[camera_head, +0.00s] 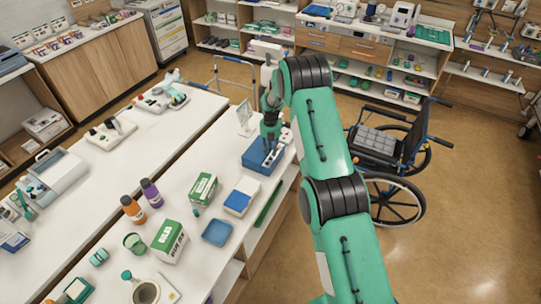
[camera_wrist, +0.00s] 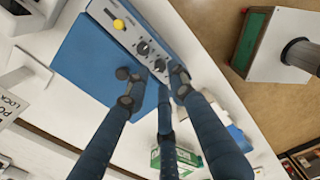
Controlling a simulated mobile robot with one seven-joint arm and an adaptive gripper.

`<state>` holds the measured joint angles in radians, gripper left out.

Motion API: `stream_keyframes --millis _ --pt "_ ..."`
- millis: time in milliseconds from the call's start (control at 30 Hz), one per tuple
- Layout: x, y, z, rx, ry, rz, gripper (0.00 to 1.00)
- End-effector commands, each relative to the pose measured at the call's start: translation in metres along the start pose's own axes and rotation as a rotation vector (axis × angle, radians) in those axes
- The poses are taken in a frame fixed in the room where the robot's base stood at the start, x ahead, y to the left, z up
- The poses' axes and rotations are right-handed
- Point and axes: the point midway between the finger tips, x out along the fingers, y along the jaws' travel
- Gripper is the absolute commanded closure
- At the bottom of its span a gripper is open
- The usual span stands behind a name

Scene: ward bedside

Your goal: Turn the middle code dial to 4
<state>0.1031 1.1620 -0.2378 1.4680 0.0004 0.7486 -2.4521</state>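A blue lock box (camera_head: 256,158) with a light grey panel stands near the right edge of the white counter. In the wrist view the panel (camera_wrist: 107,15) carries a yellow knob (camera_wrist: 119,25) and dark round dials. One dark dial (camera_wrist: 143,48) is in plain view. Another dial (camera_wrist: 160,65) lies close to the fingertips. Which is the middle one, and the dial settings, I cannot tell. My gripper (camera_wrist: 156,82) is over the panel's lower end, its dark fingers spread, with nothing seen held. In the head view my gripper (camera_head: 270,130) is above the box.
A white sign (camera_head: 245,118) stands behind the box. A green and white carton (camera_head: 203,188), a blue and white box (camera_head: 242,196) and a blue tray (camera_head: 217,232) stand nearer on the counter. A wheelchair (camera_head: 390,150) is on the floor to the right.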

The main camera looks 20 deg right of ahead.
Motion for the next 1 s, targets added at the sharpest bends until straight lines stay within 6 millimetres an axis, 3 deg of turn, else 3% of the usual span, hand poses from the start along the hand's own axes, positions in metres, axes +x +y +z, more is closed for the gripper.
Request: stream_keyframes --millis 333,800,900,1000 --pt "0.031 0.000 0.000 0.000 0.000 0.000 0.76" --pt "0.036 0.000 0.000 0.000 0.000 0.000 0.76" --pt "0.036 0.000 0.000 0.000 0.000 0.000 0.96" --pt "0.036 0.000 0.000 0.000 0.000 0.000 1.00"
